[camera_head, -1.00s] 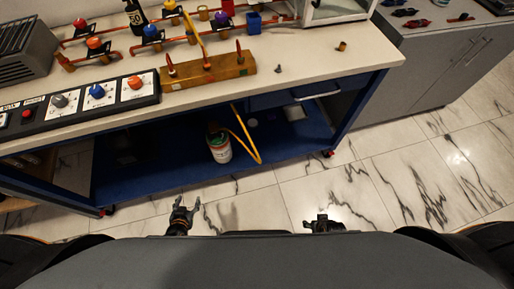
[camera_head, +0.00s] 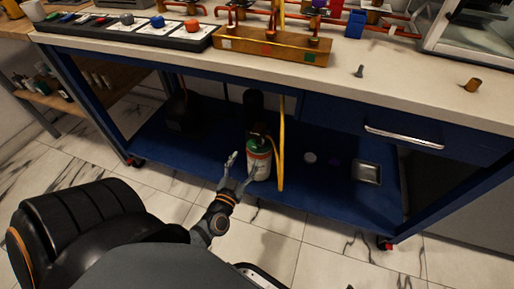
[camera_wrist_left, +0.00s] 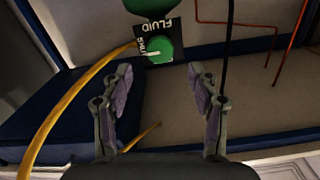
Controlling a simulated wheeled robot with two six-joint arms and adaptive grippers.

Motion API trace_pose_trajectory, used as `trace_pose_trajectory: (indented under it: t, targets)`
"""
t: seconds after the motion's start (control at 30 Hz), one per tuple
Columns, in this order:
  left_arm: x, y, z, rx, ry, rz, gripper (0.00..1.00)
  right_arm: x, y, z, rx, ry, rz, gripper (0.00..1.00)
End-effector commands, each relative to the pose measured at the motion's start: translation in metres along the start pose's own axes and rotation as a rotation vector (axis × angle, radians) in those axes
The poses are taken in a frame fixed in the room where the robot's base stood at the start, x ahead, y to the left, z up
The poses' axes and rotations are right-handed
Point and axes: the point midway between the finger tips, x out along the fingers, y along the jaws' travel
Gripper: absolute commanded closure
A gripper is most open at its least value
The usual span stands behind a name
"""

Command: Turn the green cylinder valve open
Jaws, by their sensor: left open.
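The cylinder (camera_head: 258,163), pale with a green top and an orange-red band, stands upright on the cart's blue lower shelf. In the left wrist view its round green valve knob (camera_wrist_left: 160,50) has a white pointer line, beside a dark plate (camera_wrist_left: 172,28) lettered "FLUID" and "SHUT". The pointer lies towards the "SHUT" side. My left gripper (camera_head: 238,170) is open at the shelf's front edge, just left of the cylinder in the head view. Its spread fingers (camera_wrist_left: 160,95) frame empty space, with the knob beyond and apart from them. My right gripper is not in view.
A yellow hose (camera_head: 281,150) hangs beside the cylinder and also curves through the left of the wrist view (camera_wrist_left: 62,105). The worktop (camera_head: 400,85) overhangs the shelf.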

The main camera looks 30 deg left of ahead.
Motion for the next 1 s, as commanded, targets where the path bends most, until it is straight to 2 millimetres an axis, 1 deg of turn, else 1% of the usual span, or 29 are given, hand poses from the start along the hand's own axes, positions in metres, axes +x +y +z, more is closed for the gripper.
trace_pose_trajectory:
  t: [0.03, 0.17, 0.27, 0.3, 0.4, 0.5, 0.73, 1.0]
  targets:
    - [0.013, 0.000, -0.001, 0.000, 0.005, 0.000, 0.40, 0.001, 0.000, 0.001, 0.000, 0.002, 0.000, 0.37]
    - [0.042, 0.000, 0.000, -0.001, 0.004, 0.000, 0.40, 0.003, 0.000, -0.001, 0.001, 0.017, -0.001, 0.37]
    - [0.059, 0.000, 0.000, 0.000, 0.003, 0.001, 0.40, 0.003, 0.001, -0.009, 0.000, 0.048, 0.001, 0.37]
    - [0.064, 0.000, 0.001, 0.000, 0.001, 0.002, 0.40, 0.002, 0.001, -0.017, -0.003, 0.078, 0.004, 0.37]
    - [0.073, 0.000, 0.001, 0.000, 0.001, 0.001, 0.40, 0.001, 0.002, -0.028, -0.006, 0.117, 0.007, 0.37]
    - [0.078, 0.000, 0.001, 0.000, 0.000, 0.001, 0.40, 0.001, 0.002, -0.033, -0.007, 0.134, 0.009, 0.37]
    - [0.078, 0.000, 0.001, 0.000, -0.001, 0.001, 0.40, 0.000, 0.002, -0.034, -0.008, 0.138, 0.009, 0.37]
    - [0.078, 0.000, 0.001, 0.000, -0.001, 0.002, 0.77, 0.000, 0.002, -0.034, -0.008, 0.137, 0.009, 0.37]
